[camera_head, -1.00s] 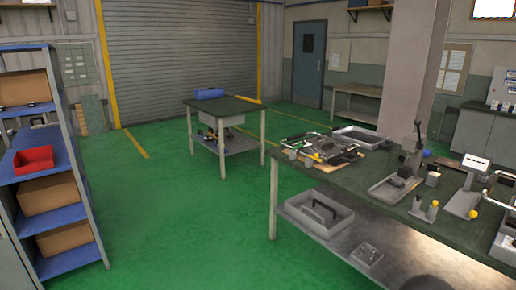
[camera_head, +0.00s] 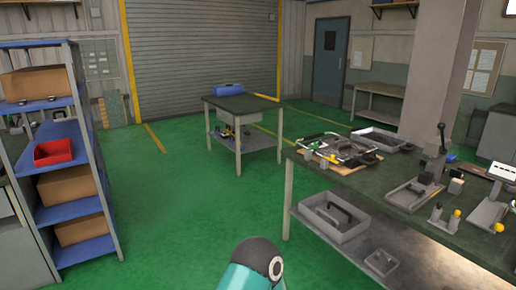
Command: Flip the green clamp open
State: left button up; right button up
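A fixture with a bent metal heating element (camera_head: 345,149) sits on the near left end of the dark green workbench on the right. A small green patch at the fixture's left side may be the green clamp (camera_head: 314,146). It is too small to tell whether it is open or shut. Neither of my grippers is in view. A teal and dark link of my own arm shows at the bottom middle, well short of the workbench.
The workbench (camera_head: 402,172) carries a grey tray (camera_head: 382,139) and several tools, with a grey bin (camera_head: 334,217) on its lower shelf. A smaller table (camera_head: 240,103) stands behind. A blue shelf rack (camera_head: 84,250) stands left. Green floor between is clear.

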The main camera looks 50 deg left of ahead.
aim_at(315, 145)
jog(key=z, duration=0.25)
jog(key=i, duration=0.15)
jog(key=u, duration=1.2)
jog(key=k, duration=0.9)
jog(key=u, duration=0.2)
jog(key=i, duration=0.9)
jog(key=z, duration=0.25)
jog(key=k, duration=0.75)
jog(key=u, duration=0.2)
jog(key=i, duration=0.7)
